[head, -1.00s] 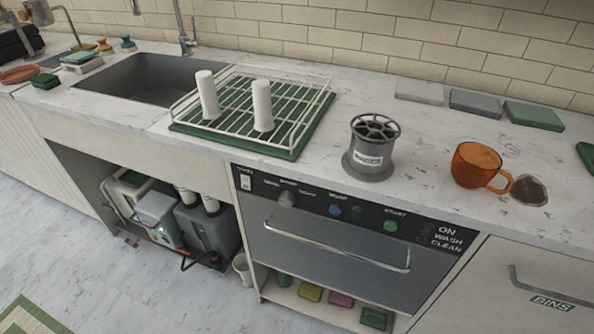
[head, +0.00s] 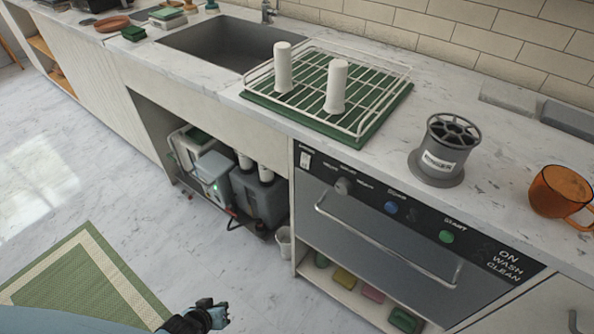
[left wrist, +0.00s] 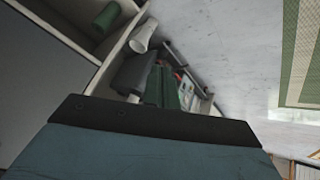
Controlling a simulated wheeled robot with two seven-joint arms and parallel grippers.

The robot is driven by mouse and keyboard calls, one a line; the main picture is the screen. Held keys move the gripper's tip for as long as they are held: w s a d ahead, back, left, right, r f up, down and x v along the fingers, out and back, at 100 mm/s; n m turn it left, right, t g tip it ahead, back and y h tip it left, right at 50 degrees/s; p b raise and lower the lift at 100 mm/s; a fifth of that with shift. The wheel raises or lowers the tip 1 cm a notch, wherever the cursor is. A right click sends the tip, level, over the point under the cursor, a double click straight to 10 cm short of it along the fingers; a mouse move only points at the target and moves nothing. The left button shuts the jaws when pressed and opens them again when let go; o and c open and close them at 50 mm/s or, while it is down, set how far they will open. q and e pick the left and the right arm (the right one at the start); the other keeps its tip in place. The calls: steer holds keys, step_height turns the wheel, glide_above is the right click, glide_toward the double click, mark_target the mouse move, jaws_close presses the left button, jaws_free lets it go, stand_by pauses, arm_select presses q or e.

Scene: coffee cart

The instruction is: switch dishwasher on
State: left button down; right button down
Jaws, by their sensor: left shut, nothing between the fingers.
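The dishwasher (head: 375,232) is built in under the counter, with its door shut and a bar handle (head: 385,240) across the front. Its dark control panel carries a white switch (head: 306,160) at the left end, a grey knob (head: 342,186), a blue button (head: 391,208) and a green start button (head: 446,237). The words ON, WASH, CLEAN stand at the right end. I cannot tell the switch's position. My left gripper (head: 207,316) is shut and empty at the bottom of the head view, over the floor, left of and apart from the dishwasher. My right gripper is out of view.
A grey holder (head: 440,168) and an orange mug (head: 559,193) stand to the right. Canisters (head: 258,196) fill the open bay under the sink. The floor in front is clear around a green rug (head: 75,270).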

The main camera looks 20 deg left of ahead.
mark_target(304, 167)
arm_select(q)
steer(key=w+d+r+n+t+h, duration=0.1)
steer(key=w+d+r+n+t, duration=0.1)
steer(key=r, duration=0.9)
steer(key=w+d+r+n+t+h, duration=0.2)
steer(key=w+r, duration=0.5)
steer(key=r, duration=0.4)
steer(key=w+d+r+n+t+h, duration=0.2)
steer(key=w+d+r+n+t, duration=0.2)
steer(key=r, duration=0.7)
steer(key=shift+w+d+n+p, duration=0.35)
steer(key=shift+w+d+n, duration=0.25)
steer(key=shift+n, duration=0.2)
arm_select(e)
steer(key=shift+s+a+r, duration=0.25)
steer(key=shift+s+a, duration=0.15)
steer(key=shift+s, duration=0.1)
arm_select(q)
steer(key=shift+w, duration=0.1)
